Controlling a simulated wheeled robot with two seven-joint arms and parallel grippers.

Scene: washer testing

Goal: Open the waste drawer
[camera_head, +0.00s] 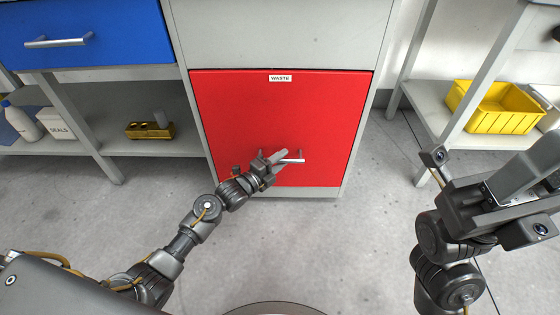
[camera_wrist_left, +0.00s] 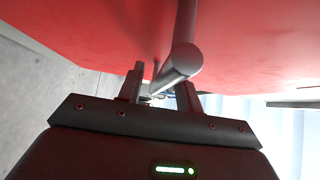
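The red waste drawer (camera_head: 275,115) with a "WASTE" label sits in a grey cabinet in the head view. Its front looks flush with the cabinet, so it appears closed. Its metal bar handle (camera_head: 294,160) is low on the front, partly hidden by my left gripper (camera_head: 276,157). In the left wrist view the handle (camera_wrist_left: 183,60) runs down towards the space between the fingers of my left gripper (camera_wrist_left: 162,92). The fingers stand apart, and a firm grip on the bar does not show. My right gripper (camera_head: 480,200) is at the right, away from the drawer; its finger opening is unclear.
A blue drawer (camera_head: 95,30) with its own handle is at upper left. A lower shelf (camera_head: 180,148) holds a yellow block holder (camera_head: 150,131) and a white box (camera_head: 58,122). A yellow bin (camera_head: 497,108) stands on the right shelf. The floor (camera_head: 330,230) in front is clear.

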